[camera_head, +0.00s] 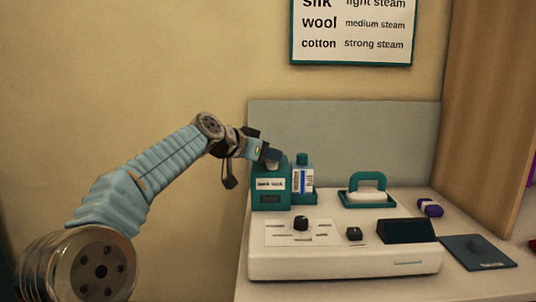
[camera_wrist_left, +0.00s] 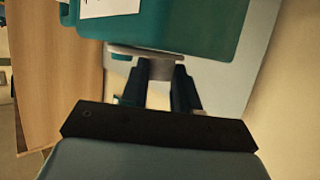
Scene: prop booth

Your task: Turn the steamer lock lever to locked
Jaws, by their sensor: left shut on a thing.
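The teal steamer lock box (camera_head: 270,201), with a white label and a dark window on its front, stands at the left of the white console. My left gripper (camera_head: 272,157) reaches in from the left and is shut at the top of this box, where the lock lever sits. The fingers mostly hide the lever, so its angle cannot be told. In the left wrist view the two dark fingers (camera_wrist_left: 162,72) are close against the teal box (camera_wrist_left: 180,25), with a pale piece at their tips. My right gripper is not in view.
A blue-and-white bottle (camera_head: 303,180) stands close right of the lock box. The console (camera_head: 345,262) carries a black knob (camera_head: 301,223), a small switch and a dark screen. A teal-handled iron (camera_head: 367,188), a purple item (camera_head: 430,208) and a dark pad (camera_head: 477,252) are further right.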

